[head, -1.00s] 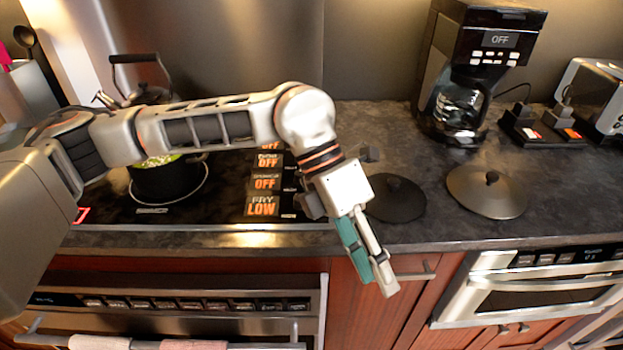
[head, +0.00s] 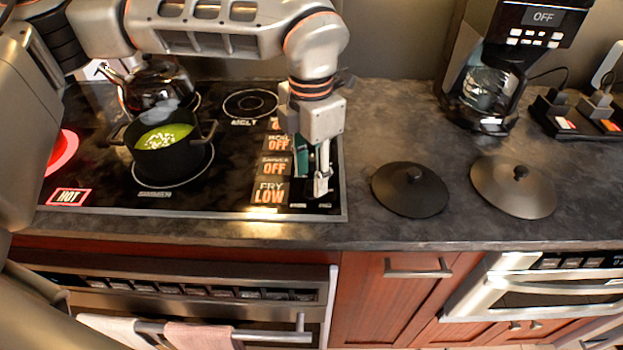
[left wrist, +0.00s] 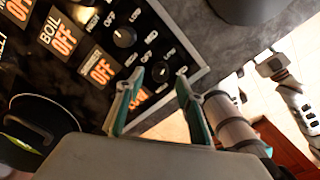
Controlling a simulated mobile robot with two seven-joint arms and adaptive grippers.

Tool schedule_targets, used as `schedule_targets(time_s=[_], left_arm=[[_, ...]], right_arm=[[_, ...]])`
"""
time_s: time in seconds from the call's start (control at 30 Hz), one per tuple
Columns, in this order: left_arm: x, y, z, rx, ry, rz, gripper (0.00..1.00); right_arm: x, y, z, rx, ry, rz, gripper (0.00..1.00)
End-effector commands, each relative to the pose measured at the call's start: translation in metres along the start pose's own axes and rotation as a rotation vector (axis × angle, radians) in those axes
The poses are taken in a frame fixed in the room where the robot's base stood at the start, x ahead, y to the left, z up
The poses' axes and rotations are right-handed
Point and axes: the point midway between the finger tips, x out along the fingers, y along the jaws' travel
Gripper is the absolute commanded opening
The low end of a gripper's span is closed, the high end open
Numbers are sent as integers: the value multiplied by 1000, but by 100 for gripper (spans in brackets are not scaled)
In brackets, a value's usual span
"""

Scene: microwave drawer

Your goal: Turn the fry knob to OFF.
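The fry display (head: 268,192) on the stove's front right reads "FRY LOW" in orange. My left gripper (head: 316,185) points down just right of it, over the column of knobs, and hides the fry knob in the head view. In the left wrist view, the dark fry knob (left wrist: 160,72) shows between the two teal fingertips of my left gripper (left wrist: 159,76). The fingers are open and apart on either side of it; whether they touch it I cannot tell. The fry display is partly hidden by a finger there.
Another knob (left wrist: 124,36) lies close by. A black pot (head: 165,160) with green contents and a kettle (head: 158,88) stand on the stove, beside a glowing red burner (head: 62,150). A dark lid (head: 409,190) lies right of the stove.

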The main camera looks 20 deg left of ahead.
Motion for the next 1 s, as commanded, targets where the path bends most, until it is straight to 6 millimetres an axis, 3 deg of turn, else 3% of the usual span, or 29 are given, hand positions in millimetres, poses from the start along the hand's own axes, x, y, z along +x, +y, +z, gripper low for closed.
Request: schedule_targets(time_s=[0.2,0.5,0.67,1.0], left_arm=[[20,0,0,1,0,0,37],[23,0,0,1,0,-1,37],[22,0,0,1,0,-1,0],[22,0,0,-22,-1,-1,0]], right_arm=[[0,0,1,0,-2,0,40],[0,0,1,0,-2,0,40],[0,0,2,0,-2,0,40],[0,0,2,0,-3,0,40]])
